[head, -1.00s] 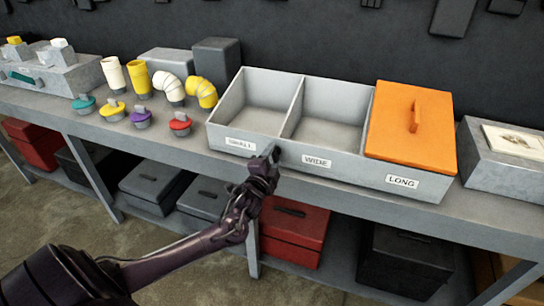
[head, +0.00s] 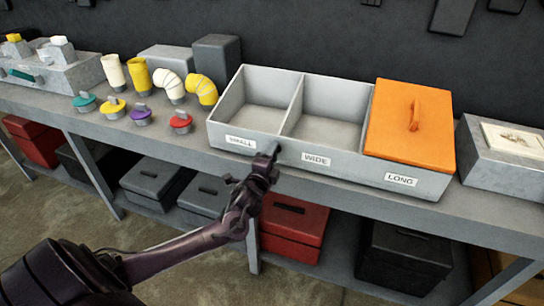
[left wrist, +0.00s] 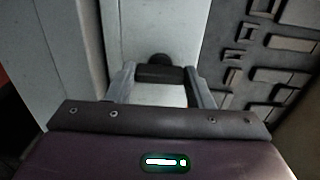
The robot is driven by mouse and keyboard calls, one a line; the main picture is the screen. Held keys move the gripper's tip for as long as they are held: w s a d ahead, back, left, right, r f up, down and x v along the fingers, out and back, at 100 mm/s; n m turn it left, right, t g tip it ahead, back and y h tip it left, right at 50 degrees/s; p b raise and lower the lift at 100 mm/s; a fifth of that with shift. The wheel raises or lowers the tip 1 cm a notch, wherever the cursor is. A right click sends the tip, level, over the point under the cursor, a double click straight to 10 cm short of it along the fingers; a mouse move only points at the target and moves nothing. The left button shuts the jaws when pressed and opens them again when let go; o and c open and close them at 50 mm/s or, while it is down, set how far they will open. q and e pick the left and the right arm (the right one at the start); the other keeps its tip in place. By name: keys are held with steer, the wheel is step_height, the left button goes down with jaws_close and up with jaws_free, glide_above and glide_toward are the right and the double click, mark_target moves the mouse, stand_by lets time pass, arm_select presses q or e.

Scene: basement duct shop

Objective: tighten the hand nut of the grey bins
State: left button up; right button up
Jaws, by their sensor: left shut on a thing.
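The grey bins (head: 330,162) stand on the workbench, with two open compartments on the left and an orange lid (head: 412,128) over the right one. Their front labels seem to read SMALL, WIDE and LONG. The dark hand nut (left wrist: 158,66) is on the front wall, between the left and middle labels. My left gripper (head: 270,160) reaches up to this front wall from below. In the left wrist view its two fingers (left wrist: 160,84) stand either side of the dark nut, shut on it. In the head view the gripper mostly hides the nut. My right gripper is not in view.
Left of the bins stand white and yellow pipe pieces (head: 138,77) and several coloured caps (head: 141,117). A grey block with a picture (head: 505,165) is at the right. Red, grey and black boxes (head: 292,225) fill the lower shelf.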

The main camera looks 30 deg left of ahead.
arm_select(q)
steer(key=o, duration=1)
steer(key=b+v, duration=0.1)
steer(key=v, duration=0.6)
steer(key=shift+s, duration=0.35)
steer(key=shift+d, duration=0.1)
